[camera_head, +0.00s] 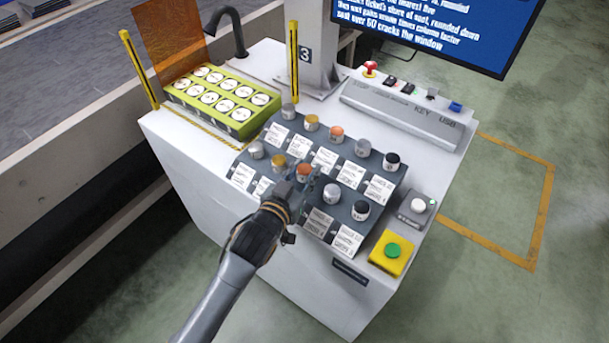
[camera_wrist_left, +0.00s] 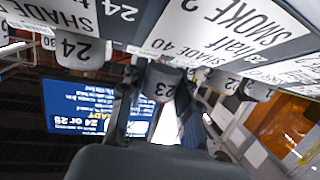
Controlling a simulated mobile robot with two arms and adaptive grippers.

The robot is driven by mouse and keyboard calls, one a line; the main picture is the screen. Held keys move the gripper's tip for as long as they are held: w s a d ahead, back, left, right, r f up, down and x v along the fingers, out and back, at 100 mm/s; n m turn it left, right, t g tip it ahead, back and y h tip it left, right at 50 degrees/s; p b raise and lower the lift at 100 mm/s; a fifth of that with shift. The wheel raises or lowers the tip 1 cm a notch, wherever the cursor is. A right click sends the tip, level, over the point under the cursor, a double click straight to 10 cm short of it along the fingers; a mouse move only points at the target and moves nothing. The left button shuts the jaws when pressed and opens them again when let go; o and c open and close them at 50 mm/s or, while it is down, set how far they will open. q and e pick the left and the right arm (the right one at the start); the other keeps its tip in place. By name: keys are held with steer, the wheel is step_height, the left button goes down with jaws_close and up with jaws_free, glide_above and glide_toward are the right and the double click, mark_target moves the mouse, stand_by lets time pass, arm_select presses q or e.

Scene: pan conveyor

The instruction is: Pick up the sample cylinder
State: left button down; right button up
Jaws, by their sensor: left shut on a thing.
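A dark stepped rack (camera_head: 285,205) on the white console holds two rows of small cylinders with coloured tops. My left gripper (camera_head: 302,187) reaches in from the lower left to the front row. It is shut on the third cylinder there, orange-topped (camera_head: 304,171). In the left wrist view this cylinder, marked 23 (camera_wrist_left: 162,83), is between the two fingers of my left gripper (camera_wrist_left: 155,100). The cylinder marked 24 (camera_wrist_left: 80,50) is beside it, apart from the fingers. I cannot tell whether the held cylinder is clear of its seat. My right gripper is not in view.
A yellow-green tray (camera_head: 232,121) with round white wells stands at the back left by an orange panel (camera_head: 170,38). A grey key panel (camera_head: 412,115) is at the back right. A green button on a yellow box (camera_head: 392,251) and a white knob (camera_head: 418,205) are at the right.

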arm_select(q)
steer(key=s+a+r, duration=0.9)
steer(key=s+r, duration=0.1)
steer(key=r, duration=0.1)
steer(key=w+a+r+n+t+y+p, duration=0.1)
steer(key=a+n+y, duration=0.4)
steer(key=a, duration=0.5)
steer(key=shift+w+a+t+y+p, duration=0.15)
steer(key=shift+w+t+y+p, duration=0.2)
steer(key=shift+y, duration=0.45)
